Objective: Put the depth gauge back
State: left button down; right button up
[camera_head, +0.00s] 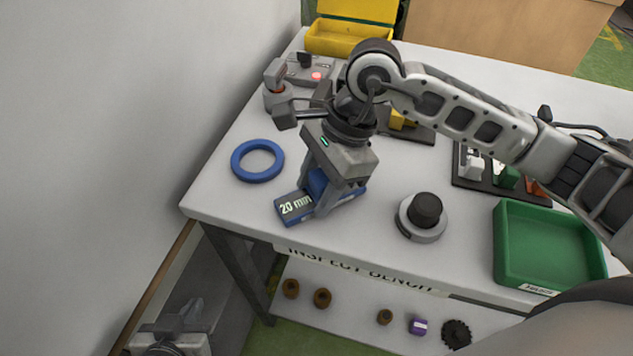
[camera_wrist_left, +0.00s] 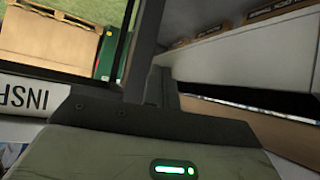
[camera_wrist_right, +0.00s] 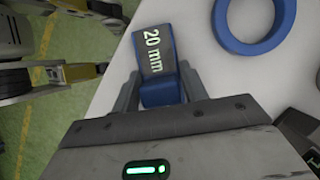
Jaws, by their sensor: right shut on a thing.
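A blue block with a dark face marked "20 mm" (camera_head: 295,206) is at the front left of the bench. I take it to be the gauge; no other thing is labelled as a depth gauge. My right gripper (camera_head: 333,200) points down and is shut on it, fingers on both sides. The right wrist view shows the marked end (camera_wrist_right: 153,50) sticking out past the fingers (camera_wrist_right: 158,90). I cannot tell whether the block touches the bench. My left gripper (camera_head: 178,325) is low at the left, off the bench; its fingers look together and empty in the left wrist view (camera_wrist_left: 153,75).
A black knob on a grey base (camera_head: 424,215) stands right. Further right are a green tray (camera_head: 545,245) and a dark rack (camera_head: 490,178). A grey device with a red light (camera_head: 315,72) and a yellow box (camera_head: 345,40) are behind.

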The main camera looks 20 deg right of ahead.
jog(key=shift+f, duration=0.25)
jog(key=o, duration=0.8)
jog(key=shift+r, duration=0.15)
jog(key=shift+o, duration=0.4)
jog(key=shift+r, duration=0.35)
pick_arm(q)
jog(key=shift+d+f+b, duration=0.1)
jog(key=shift+b, duration=0.5)
pick_arm(e)
jog(key=v, duration=1.1)
jog(key=shift+d+r, duration=0.2)
jog(key=shift+r, duration=0.1)
